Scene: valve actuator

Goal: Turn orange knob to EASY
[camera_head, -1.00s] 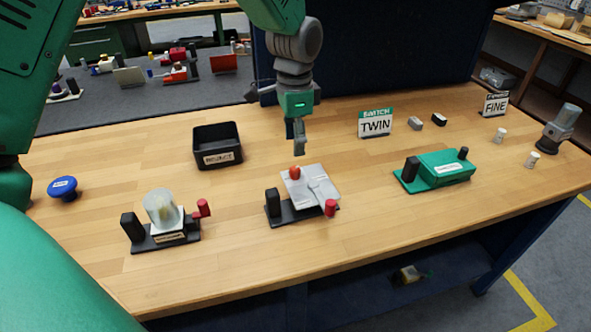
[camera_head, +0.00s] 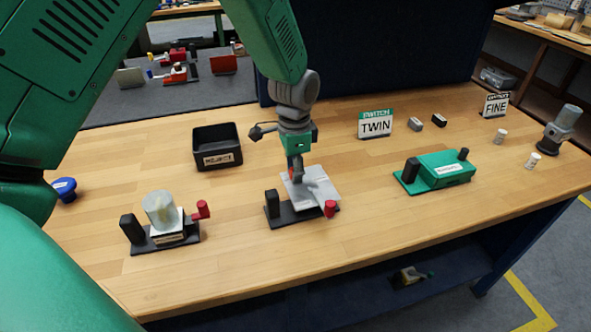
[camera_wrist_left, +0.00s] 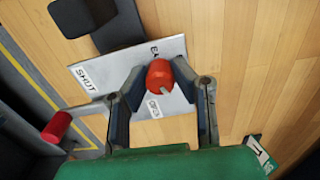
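The knob (camera_wrist_left: 159,76) looks orange-red and sits on a light grey plate in the left wrist view. A small pale pointer at its base points toward the lower right of that view. The plate (camera_head: 320,186) reads "SHUT", a partly hidden word starting "EA", and what looks like "OPEN". It belongs to a valve fixture with a black base (camera_head: 296,214). My left gripper (camera_head: 296,178) is over the plate, pointing down. In the left wrist view its open fingers (camera_wrist_left: 160,85) straddle the knob with small gaps. My right gripper is not in view.
A red handle (camera_head: 330,208) stands at the fixture's front right and a black block (camera_head: 272,203) at its left. A glass-domed fixture (camera_head: 163,218) is to the left, a green box fixture (camera_head: 440,170) to the right, and a black bin (camera_head: 217,147) behind left.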

